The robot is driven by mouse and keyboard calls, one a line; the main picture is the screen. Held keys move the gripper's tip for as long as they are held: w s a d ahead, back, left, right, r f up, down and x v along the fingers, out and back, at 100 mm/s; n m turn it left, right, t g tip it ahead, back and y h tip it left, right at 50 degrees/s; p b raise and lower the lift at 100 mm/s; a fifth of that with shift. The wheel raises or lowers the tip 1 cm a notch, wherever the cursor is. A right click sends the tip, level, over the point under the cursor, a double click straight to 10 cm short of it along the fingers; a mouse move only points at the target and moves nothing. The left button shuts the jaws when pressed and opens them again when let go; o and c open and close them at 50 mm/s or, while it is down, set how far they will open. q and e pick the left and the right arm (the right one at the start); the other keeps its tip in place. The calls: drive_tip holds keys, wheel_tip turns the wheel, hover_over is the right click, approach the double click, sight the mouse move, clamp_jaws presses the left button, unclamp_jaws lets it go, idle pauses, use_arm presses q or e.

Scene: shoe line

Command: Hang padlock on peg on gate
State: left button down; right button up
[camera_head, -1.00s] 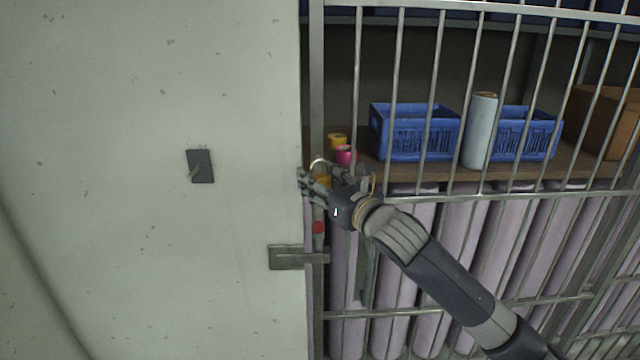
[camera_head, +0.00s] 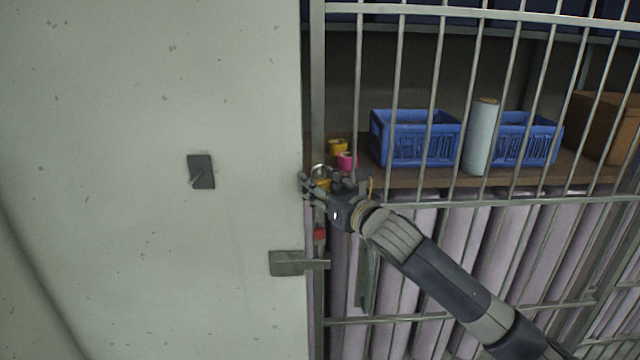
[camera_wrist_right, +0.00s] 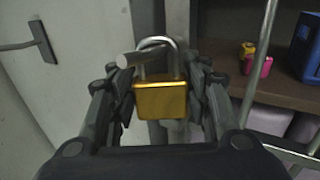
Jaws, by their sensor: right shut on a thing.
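A brass padlock (camera_wrist_right: 161,98) with a silver shackle (camera_wrist_right: 174,55) hangs upright between the fingers of my right gripper (camera_wrist_right: 161,108), which is shut on its body. A grey peg (camera_wrist_right: 138,58) on the gate side crosses the shackle opening in the right wrist view. Its near end lies in front of the shackle's left leg, so the shackle looks to be around the peg. In the head view my right gripper (camera_head: 320,187) is at the gate post (camera_head: 318,90), and the padlock (camera_head: 322,184) is partly hidden by fingers. My left gripper is out of view.
A dark plate with a rod (camera_head: 201,171) is on the pale panel at left. A latch (camera_head: 298,263) and a red piece (camera_head: 319,235) are below my right gripper. Behind the bars are blue crates (camera_head: 415,140), a pale roll (camera_head: 480,136), and yellow and pink items (camera_head: 345,161).

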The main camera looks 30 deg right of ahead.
drive_tip(key=o, duration=1.3)
drive_tip(key=shift+c, duration=0.2)
drive_tip(key=shift+s, duration=0.1)
drive_tip(key=s, duration=1.2)
drive_tip(key=shift+a, duration=0.2)
